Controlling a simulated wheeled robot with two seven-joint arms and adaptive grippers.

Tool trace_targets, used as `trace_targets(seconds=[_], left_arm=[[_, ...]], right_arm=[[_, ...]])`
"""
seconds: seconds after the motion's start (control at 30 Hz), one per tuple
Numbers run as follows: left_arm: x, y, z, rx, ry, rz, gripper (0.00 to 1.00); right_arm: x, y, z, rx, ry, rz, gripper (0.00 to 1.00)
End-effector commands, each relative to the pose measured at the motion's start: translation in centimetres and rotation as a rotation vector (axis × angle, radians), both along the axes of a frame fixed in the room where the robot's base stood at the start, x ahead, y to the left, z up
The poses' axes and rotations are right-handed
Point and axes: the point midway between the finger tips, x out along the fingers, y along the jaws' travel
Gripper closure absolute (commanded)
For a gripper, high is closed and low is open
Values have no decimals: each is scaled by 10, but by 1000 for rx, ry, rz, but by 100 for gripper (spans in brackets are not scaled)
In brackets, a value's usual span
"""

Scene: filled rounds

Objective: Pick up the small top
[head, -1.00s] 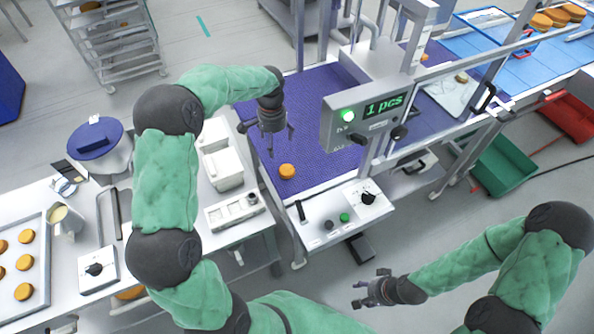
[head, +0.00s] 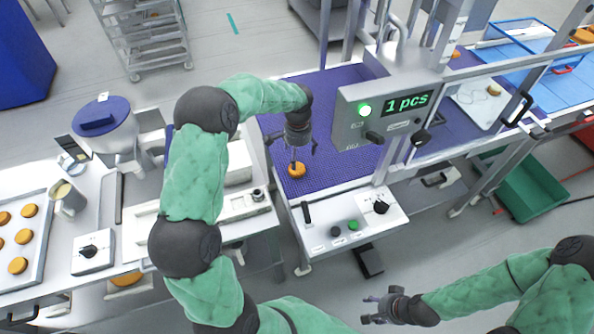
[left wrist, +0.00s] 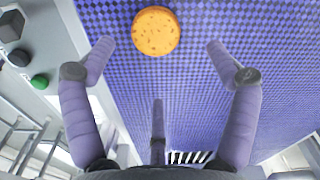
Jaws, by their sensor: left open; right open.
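The small top is a round, golden-brown piece (head: 297,171) lying flat on the purple conveyor belt near its front edge. In the left wrist view the small top (left wrist: 156,31) lies beyond the fingertips, between the line of the two outer fingers. My left gripper (head: 294,152) is open and empty, just above and behind the small top in the head view. The gap between them is hard to judge. In the left wrist view my left gripper (left wrist: 160,60) shows its three spread fingers. My right gripper (head: 376,308) is open and empty at the lower right, away from the belt.
A control box with a green lamp and "1 pcs" display (head: 385,108) stands over the belt (head: 345,160), right of my left gripper. A panel with knobs (head: 350,221) fronts the belt. A tray (head: 40,250) with several rounds lies at the left. A green bin (head: 530,188) stands right.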

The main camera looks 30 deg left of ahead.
Motion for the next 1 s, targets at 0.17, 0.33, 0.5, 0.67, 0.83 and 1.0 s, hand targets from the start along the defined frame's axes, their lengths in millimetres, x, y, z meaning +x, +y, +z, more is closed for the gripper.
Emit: trace_targets(seconds=[0.17,0.33,0.5,0.67,0.83,1.0], left_arm=[[-1,1,-13,0,0,1,13],[-6,0,-29,0,2,0,13],[-10,0,-54,-1,2,-1,13],[-9,1,-63,0,-1,0,13],[-9,0,-62,0,-1,0,13],[-9,0,-62,0,-1,0,54]], right_arm=[[0,0,-2,0,0,0,49],[0,0,-4,0,0,0,49],[0,0,-8,0,0,0,49],[0,0,-9,0,0,0,49],[0,0,-8,0,0,0,49],[0,0,-8,0,0,0,49]])
